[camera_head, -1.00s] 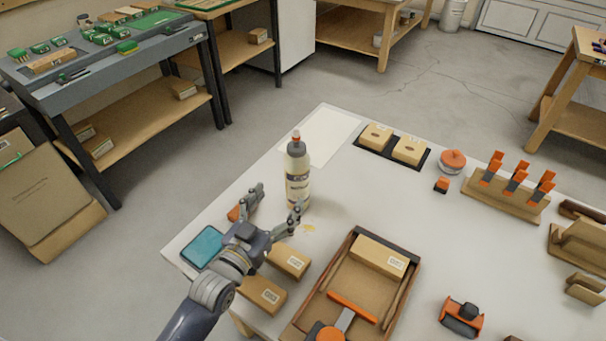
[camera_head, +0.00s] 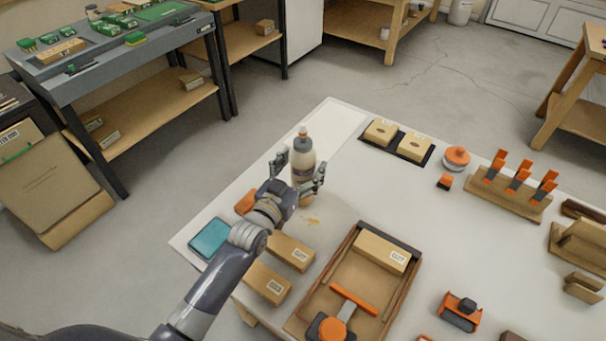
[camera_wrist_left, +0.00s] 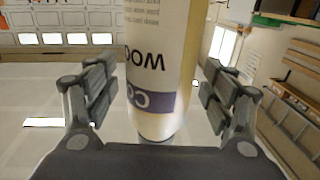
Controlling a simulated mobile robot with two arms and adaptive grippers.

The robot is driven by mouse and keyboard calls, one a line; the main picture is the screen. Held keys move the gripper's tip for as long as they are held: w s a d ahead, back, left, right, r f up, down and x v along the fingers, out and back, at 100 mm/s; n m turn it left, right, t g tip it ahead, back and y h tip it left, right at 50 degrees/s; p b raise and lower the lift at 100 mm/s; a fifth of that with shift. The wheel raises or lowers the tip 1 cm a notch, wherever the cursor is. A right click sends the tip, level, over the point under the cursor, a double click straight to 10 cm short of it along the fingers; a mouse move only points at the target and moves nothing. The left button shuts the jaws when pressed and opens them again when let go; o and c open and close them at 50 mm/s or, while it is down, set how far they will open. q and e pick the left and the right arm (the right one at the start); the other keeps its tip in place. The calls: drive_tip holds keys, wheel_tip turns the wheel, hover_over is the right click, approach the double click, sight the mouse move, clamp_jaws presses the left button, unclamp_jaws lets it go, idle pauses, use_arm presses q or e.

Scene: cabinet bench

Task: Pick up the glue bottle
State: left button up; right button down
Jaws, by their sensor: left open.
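The glue bottle (camera_head: 303,158) stands upright on the white table, with a pale body, a grey shoulder and an orange-and-white cap. My left gripper (camera_head: 298,174) is open, with one finger on each side of the bottle's body. In the left wrist view the bottle (camera_wrist_left: 160,65) fills the middle, its label printed with dark text and a purple band. Gaps show there between the bottle and both fingers of my left gripper (camera_wrist_left: 157,95). The bottle's lower part is partly hidden by the gripper in the head view. My right gripper is not in view.
Two cardboard boxes (camera_head: 290,251) and a blue tablet-like item (camera_head: 209,239) lie close to my left arm. A wooden tray (camera_head: 312,300) with a box and an orange-handled tool is nearer. Black-tray boxes (camera_head: 381,131) sit behind right. Bare table (camera_head: 335,130) lies behind the bottle.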

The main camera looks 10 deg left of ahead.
use_arm(q)
drive_tip(key=shift+w+d, duration=0.1)
drive_tip(key=shift+w, duration=0.15)
drive_tip(key=shift+c, duration=0.6)
drive_tip(key=c, duration=1.3)
drive_tip(key=shift+r, duration=0.2)
clamp_jaws()
drive_tip(key=shift+r, duration=0.15)
